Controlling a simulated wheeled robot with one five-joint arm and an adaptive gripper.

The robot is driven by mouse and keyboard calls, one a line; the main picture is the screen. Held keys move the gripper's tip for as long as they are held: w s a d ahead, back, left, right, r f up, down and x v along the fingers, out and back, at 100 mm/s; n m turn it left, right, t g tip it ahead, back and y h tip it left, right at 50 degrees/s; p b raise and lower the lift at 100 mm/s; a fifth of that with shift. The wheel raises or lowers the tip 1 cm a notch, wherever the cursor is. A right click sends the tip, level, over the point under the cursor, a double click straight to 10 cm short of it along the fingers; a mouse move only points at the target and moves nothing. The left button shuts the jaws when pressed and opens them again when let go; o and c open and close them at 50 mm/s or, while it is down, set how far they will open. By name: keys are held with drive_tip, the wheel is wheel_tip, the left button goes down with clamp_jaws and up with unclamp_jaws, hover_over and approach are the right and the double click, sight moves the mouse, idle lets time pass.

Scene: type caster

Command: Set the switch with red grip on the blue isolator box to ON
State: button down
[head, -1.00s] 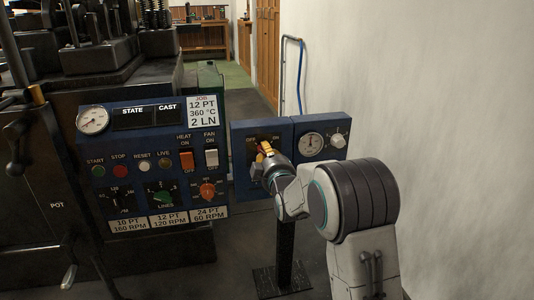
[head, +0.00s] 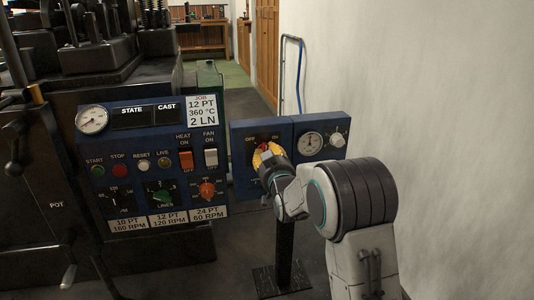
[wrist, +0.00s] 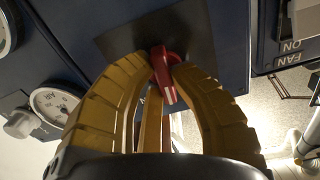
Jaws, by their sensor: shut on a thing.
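The blue isolator box (head: 239,172) stands on a black post right of the control panel in the head view. Its dark plate has an OFF label at the left and an ON label at the right. The red grip (head: 264,147) shows in front of the plate, partly covered by my yellow fingers. My gripper (head: 266,155) reaches it from the front right. In the wrist view the red grip (wrist: 164,75) lies between the fingertips of my gripper (wrist: 163,68), which are shut on it. The exact angle of the switch is hard to tell.
A blue gauge box (head: 322,155) with a dial and knob adjoins the isolator box at the right. The control panel (head: 150,165) with switches and knobs is close on the left. A pale wall (head: 430,100) bounds the right side.

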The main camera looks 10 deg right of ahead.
drive_tip(key=m, duration=0.4)
drive_tip(key=shift+a+f, duration=0.1)
drive_tip(key=shift+f, duration=0.05)
drive_tip(key=shift+m, duration=1.8)
drive_tip(key=c, duration=1.1)
unclamp_jaws()
drive_tip(key=s, duration=1.2)
